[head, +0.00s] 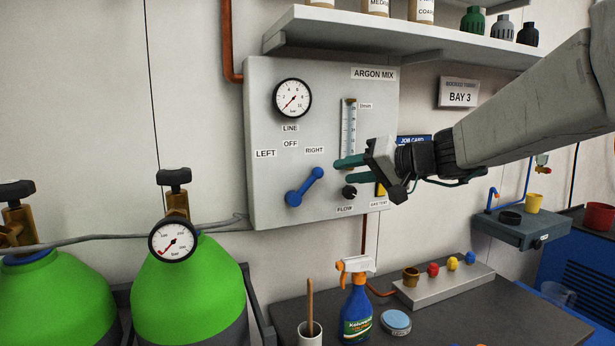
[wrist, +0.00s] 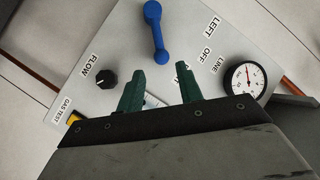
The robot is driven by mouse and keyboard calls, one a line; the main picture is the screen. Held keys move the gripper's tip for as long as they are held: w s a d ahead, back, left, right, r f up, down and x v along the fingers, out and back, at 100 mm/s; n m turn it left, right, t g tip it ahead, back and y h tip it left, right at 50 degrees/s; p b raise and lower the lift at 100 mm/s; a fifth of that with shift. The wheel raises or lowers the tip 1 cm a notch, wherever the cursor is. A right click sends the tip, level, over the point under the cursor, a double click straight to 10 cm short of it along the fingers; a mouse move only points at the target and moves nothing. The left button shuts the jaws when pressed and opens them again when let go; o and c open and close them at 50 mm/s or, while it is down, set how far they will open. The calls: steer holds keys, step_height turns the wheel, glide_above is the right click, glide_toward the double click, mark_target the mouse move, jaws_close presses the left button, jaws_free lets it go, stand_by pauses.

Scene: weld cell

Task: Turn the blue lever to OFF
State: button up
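The blue lever (head: 305,186) is on the grey gas panel (head: 262,100). Its thick hub is at lower left and its arm slants up to the right, its tip pointing toward the RIGHT label (head: 315,150). The OFF label (head: 290,144) is above the hub, and LEFT (head: 265,153) is to the left. The lever also shows at the top of the wrist view (wrist: 157,33), tip toward my gripper. My gripper (head: 338,167) is right of the lever tip, its green fingers apart and empty. In the wrist view the fingers (wrist: 160,68) stand open, with the lever tip beyond them.
The black FLOW knob (head: 349,192) sits just below my fingers, and the flow tube (head: 349,120) is above and behind them. A shelf (head: 390,48) juts out above. Below are a bench with a spray bottle (head: 356,310) and green cylinders (head: 190,290). The panel left of the lever is clear.

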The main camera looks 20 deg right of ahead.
mark_target(319, 176)
steer(key=x, duration=0.7)
steer(key=shift+w+a+f, duration=0.1)
steer(key=shift+w+a, duration=0.1)
steer(key=shift+a, duration=0.05)
jaws_close()
